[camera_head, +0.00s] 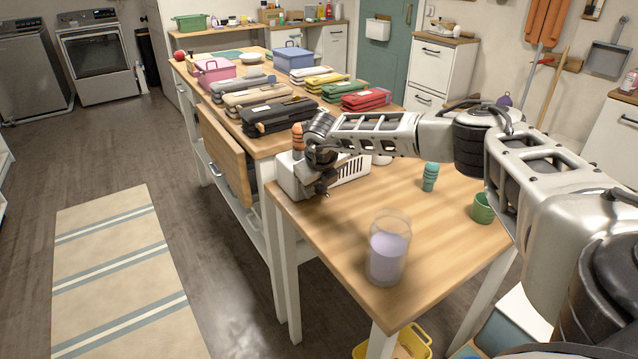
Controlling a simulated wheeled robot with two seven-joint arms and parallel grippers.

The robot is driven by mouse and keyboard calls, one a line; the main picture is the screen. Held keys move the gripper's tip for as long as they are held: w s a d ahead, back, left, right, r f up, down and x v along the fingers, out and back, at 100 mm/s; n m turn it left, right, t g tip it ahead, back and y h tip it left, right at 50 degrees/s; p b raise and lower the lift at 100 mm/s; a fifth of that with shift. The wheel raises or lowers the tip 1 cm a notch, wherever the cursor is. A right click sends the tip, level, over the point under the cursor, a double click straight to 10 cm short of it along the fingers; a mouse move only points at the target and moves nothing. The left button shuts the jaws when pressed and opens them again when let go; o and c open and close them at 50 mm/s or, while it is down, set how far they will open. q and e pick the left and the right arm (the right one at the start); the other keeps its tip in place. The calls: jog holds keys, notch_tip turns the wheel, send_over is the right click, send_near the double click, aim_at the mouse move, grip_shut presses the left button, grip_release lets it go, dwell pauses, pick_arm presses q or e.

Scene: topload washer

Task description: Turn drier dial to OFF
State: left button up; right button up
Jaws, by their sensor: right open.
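A silver front-door appliance (103,68), which looks like the drier, stands by the far wall at the upper left. Its control panel (88,17) runs along the top. The dial is too small to make out, so its setting cannot be read. A second grey appliance (30,75) that looks like the top-load washer stands left of it. My right gripper (322,188) is open near the left edge of the near wooden table, beside a white vented box, far from the drier. No drier part is near it. My left gripper is not in view.
The near wooden table (425,225) holds a jar with lilac contents (389,248), a teal cup stack (430,177) and a green cup (483,208). Open floor (150,155) and a striped rug (115,270) lie left.

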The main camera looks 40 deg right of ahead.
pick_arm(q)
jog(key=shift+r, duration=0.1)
pick_arm(e)
jog(key=c, duration=1)
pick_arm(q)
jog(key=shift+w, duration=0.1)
pick_arm(e)
jog(key=shift+o, duration=0.2)
jog(key=h, duration=0.1)
jog(key=h+b, duration=0.1)
jog(key=h, duration=0.1)
jog(key=shift+a+f+n, duration=0.25)
jog(key=shift+a+n, duration=0.1)
jog(key=shift+n, duration=0.05)
jog(key=shift+f+h+b, duration=0.1)
jog(key=shift+h+b, duration=0.9)
jog(key=shift+a+n+h+b, duration=0.1)
jog(key=shift+n+h+b, duration=0.2)
jog(key=shift+h+b, duration=0.25)
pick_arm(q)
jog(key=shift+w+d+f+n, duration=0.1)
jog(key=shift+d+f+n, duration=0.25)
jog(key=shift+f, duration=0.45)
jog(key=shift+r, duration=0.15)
pick_arm(e)
jog(key=shift+h, duration=0.25)
